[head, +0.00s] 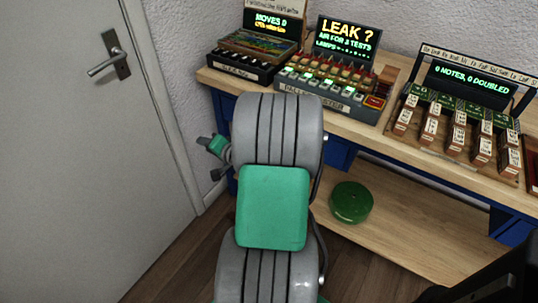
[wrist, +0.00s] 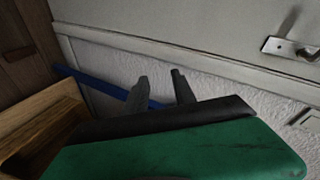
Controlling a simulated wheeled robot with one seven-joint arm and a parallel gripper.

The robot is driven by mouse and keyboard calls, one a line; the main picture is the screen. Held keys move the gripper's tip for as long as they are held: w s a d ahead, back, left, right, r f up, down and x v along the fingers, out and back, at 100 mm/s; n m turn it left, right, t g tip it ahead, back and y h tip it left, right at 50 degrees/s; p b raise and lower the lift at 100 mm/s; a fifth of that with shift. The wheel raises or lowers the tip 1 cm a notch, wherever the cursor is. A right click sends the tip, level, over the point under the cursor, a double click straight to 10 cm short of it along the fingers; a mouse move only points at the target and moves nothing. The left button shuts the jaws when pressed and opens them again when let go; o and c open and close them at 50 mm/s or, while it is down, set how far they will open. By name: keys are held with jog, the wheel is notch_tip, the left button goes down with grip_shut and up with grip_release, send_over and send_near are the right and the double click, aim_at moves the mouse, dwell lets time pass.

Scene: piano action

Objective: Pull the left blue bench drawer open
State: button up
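The blue bench (head: 338,153) stands along the wall under a wooden top. Blue front shows on both sides of my arm in the head view, but my arm covers much of its left end. I cannot make out the left drawer's outline or handle. In the wrist view my gripper (wrist: 159,75) has two dark fingers apart with nothing between them. They point toward the pale wall, and a blue bar (wrist: 92,84) shows beyond them. In the head view, a small green and dark part of my arm's end shows left of the bench; the fingers are not clear there.
A grey door (head: 90,170) with a metal handle (head: 108,65) is at left. Several devices with lit screens, including the leak tester (head: 340,85), stand on the bench top. A green round object (head: 350,202) sits on the lower wooden shelf (head: 400,235). Wooden floor shows by the door.

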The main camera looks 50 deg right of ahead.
jog(key=s+d+f+m+h+b, duration=0.2)
jog(key=s+d+f+m+h, duration=0.25)
jog(key=s+d+m, duration=0.35)
jog(key=s+d+f+m+h+b, duration=0.25)
jog(key=s+d+m+h, duration=0.2)
jog(key=d, duration=0.55)
jog(key=x, duration=0.2)
jog(key=p+x, duration=0.1)
jog(key=x, duration=0.3)
jog(key=shift+f, duration=0.3)
jog(key=shift+w+d, duration=0.15)
jog(key=shift+d, duration=0.15)
grip_shut()
